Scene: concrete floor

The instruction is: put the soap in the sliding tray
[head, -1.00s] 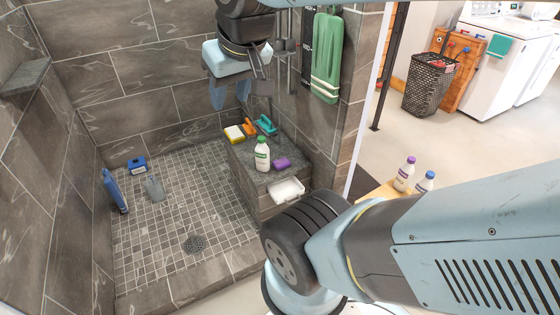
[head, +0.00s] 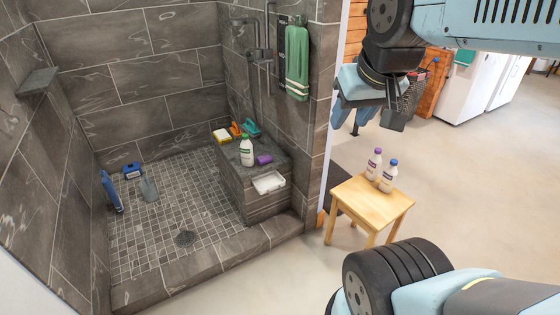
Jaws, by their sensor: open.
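A purple block, which looks like the soap (head: 264,160), lies on the grey stone bench in the shower, near its front edge. The white sliding tray (head: 268,182) sticks out of the bench's front face just below it, and it looks empty. My gripper (head: 353,116) is open and empty, pointing down. It is in the air at the upper right, outside the shower, well to the right of the soap and tray in the picture.
On the bench (head: 228,160) stand a white bottle with a green cap (head: 247,151), a yellow sponge (head: 222,136) and orange and teal tools. A wooden stool (head: 370,200) with two bottles stands outside. A green towel (head: 297,62) hangs on the wall.

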